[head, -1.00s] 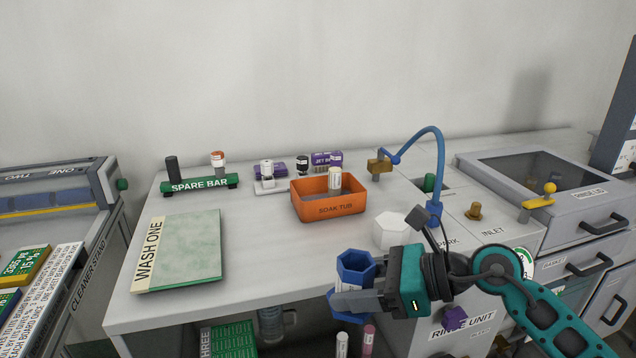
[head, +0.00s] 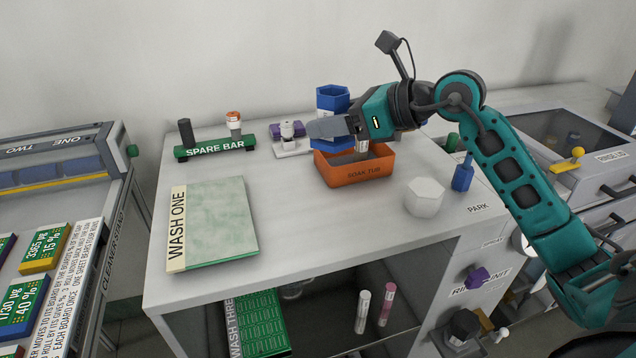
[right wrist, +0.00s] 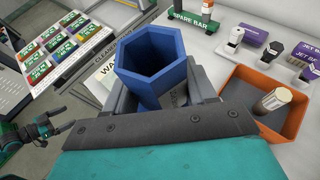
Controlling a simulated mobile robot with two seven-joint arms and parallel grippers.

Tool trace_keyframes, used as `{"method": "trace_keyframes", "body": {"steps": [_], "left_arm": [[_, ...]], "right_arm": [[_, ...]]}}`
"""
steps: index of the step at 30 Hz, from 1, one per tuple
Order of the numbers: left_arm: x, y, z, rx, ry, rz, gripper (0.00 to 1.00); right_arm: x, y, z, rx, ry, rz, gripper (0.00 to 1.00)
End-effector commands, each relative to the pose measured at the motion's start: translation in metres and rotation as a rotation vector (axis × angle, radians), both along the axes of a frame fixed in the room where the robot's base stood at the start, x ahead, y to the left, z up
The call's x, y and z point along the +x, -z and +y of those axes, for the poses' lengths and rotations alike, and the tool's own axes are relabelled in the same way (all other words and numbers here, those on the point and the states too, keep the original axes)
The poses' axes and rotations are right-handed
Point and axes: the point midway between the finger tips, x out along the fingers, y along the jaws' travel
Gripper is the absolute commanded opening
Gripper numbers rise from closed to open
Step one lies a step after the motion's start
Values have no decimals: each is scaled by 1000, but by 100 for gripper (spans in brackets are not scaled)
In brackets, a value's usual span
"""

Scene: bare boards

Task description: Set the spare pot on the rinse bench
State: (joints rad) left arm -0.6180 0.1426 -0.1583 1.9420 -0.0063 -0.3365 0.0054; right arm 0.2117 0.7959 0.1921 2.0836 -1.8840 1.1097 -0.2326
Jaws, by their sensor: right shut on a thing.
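My right gripper (head: 330,128) is shut on a blue hexagonal pot (head: 333,98), which is upright with an open top. In the head view it is held in front of the soak tub's back left part; the gripper hides its middle. The right wrist view shows the pot's open mouth and side (right wrist: 150,62) between the fingers. The pale grey bench (head: 310,215) lies below. A white hexagonal block or pot (head: 424,197) stands on its right part. My left gripper (right wrist: 75,123) shows only at the left edge of the right wrist view, fingers apart and empty.
An orange soak tub (head: 360,173) holds a pale cylinder (right wrist: 272,100). A green spare bar (head: 215,147), purple boxes (head: 287,130) and a green WASH ONE board (head: 217,220) are on the bench. The bench middle, between board and tub, is clear. My right arm covers the back right.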

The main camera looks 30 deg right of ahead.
Motion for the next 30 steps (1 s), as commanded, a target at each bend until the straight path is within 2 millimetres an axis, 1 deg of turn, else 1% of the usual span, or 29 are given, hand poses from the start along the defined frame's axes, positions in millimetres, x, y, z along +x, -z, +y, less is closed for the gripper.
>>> {"method": "trace_keyframes", "body": {"steps": [1,2,5,8,15,18,21,28,30], "left_arm": [[0,-2,0,0,0,0,98],[0,-2,0,-1,1,0,98],[0,-1,0,-1,1,0,98],[-1,0,-1,-2,2,0,98],[-5,6,-3,-4,5,9,98],[-6,9,-3,-4,5,11,98],[-6,10,-3,-4,5,12,98],[-6,13,-3,-4,5,12,98],[-6,14,-3,-4,5,12,98]], "right_arm": [[1,-6,-3,2,13,-3,18],[2,-7,-5,4,18,-3,18],[3,1,-7,10,26,0,18],[2,23,-7,11,28,2,18],[2,89,-7,13,29,3,18],[2,114,-7,12,28,2,18],[2,132,-7,10,27,-1,18],[2,153,-7,8,26,-3,18],[2,164,-6,10,26,-1,18]]}}
